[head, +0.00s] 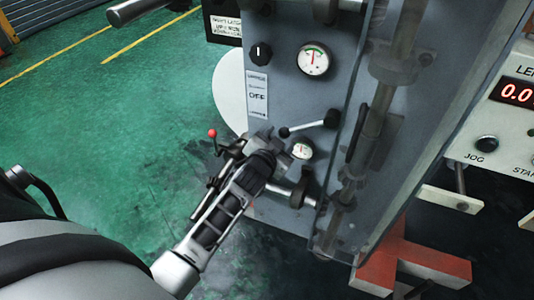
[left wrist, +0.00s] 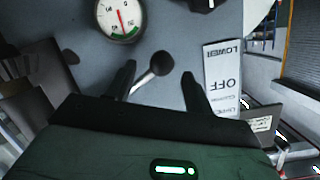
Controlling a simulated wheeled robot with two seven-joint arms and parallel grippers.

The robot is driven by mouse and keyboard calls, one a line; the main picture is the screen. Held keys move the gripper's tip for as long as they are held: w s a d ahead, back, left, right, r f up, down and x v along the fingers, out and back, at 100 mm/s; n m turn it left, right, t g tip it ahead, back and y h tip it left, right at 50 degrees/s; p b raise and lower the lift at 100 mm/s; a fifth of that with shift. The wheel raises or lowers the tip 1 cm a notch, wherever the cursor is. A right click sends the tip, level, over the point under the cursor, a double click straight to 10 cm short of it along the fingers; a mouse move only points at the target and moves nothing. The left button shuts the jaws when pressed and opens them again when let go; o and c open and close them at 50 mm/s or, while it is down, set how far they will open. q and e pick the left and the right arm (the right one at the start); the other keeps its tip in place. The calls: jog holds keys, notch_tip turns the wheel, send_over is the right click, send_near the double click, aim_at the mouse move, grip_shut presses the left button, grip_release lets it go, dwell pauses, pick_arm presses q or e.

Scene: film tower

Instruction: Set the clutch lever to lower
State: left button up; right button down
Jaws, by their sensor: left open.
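The clutch lever is a pale rod with a black ball tip (head: 284,132), running from a dark hub (head: 332,118) on the grey panel. In the head view it points left and slightly down. A white label (head: 257,96) reading OFF is on the panel up and left of it. My left gripper (head: 276,146) is open just below the tip. In the left wrist view the ball tip (left wrist: 162,63) shows between the spread fingers of the gripper (left wrist: 160,82), with no clear contact. The label (left wrist: 222,80) appears upside down there, with LOWER at its top.
A large gauge (head: 313,60) and a black knob (head: 261,53) are higher on the panel. A small gauge (head: 302,151) is near my fingers. A round post (head: 375,125) stands at the panel's right. Green floor (head: 110,130) is open to the left.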

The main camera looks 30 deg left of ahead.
pick_arm(q)
jog(key=v, duration=1)
jog(key=shift+s+p, duration=0.4)
jog(key=shift+d, duration=0.15)
jog(key=s+d+f+g+h, duration=0.2)
jog(key=s+d+h, duration=0.1)
jog(key=s+d, duration=0.3)
jog(key=s+d+f+n+g+h, duration=0.1)
jog(key=s+d+f+g+h, duration=0.1)
jog(key=s+d, duration=0.4)
jog(key=shift+s+f+h, duration=0.4)
jog(key=shift+s+f, duration=0.1)
jog(key=shift+s, duration=0.55)
